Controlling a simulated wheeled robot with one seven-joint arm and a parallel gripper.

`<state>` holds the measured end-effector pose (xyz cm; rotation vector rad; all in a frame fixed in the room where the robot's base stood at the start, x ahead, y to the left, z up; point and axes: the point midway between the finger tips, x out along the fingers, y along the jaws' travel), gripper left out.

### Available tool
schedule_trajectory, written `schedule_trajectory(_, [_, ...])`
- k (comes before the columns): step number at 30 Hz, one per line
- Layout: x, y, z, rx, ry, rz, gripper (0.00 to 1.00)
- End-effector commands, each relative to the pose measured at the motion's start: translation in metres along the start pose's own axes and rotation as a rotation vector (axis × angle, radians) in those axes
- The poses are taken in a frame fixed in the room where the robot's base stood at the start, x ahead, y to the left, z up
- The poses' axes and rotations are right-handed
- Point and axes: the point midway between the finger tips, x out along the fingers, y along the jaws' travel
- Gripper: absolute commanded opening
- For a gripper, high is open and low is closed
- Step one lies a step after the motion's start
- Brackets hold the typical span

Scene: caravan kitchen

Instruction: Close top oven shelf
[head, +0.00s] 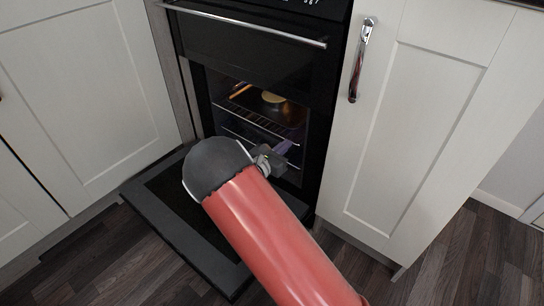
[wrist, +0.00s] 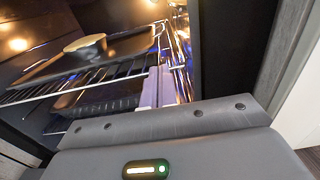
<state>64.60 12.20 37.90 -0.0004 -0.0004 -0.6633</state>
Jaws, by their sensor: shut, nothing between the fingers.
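The oven (head: 260,110) is open, its dark door (head: 165,205) lowered flat near the floor. Inside, the top wire shelf (head: 252,119) bears a dark tray (head: 285,112) with a small round pale item (head: 272,97) on it. In the wrist view the top shelf (wrist: 75,87) and tray (wrist: 85,62) fill the upper left. My gripper (head: 285,147) is at the oven opening, below and in front of the top shelf. Its pale purple fingers (wrist: 158,85) are shut and empty, close to the shelf's right front corner. Whether they touch it I cannot tell.
A lower wire rack (head: 240,138) is inside the oven. The closed upper compartment has a horizontal bar handle (head: 250,25). White cabinets stand left (head: 85,90) and right (head: 420,110), the right one with a metal handle (head: 361,60). My arm passes over the lowered door.

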Motion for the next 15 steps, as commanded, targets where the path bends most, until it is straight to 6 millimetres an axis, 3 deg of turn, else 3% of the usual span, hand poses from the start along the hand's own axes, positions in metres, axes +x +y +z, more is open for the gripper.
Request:
schedule_trajectory(6, [0.025, 0.000, -0.001, 0.000, 0.000, 0.000, 0.00])
schedule_trajectory(15, [0.034, 0.001, 0.001, 0.001, 0.000, 0.001, 0.00])
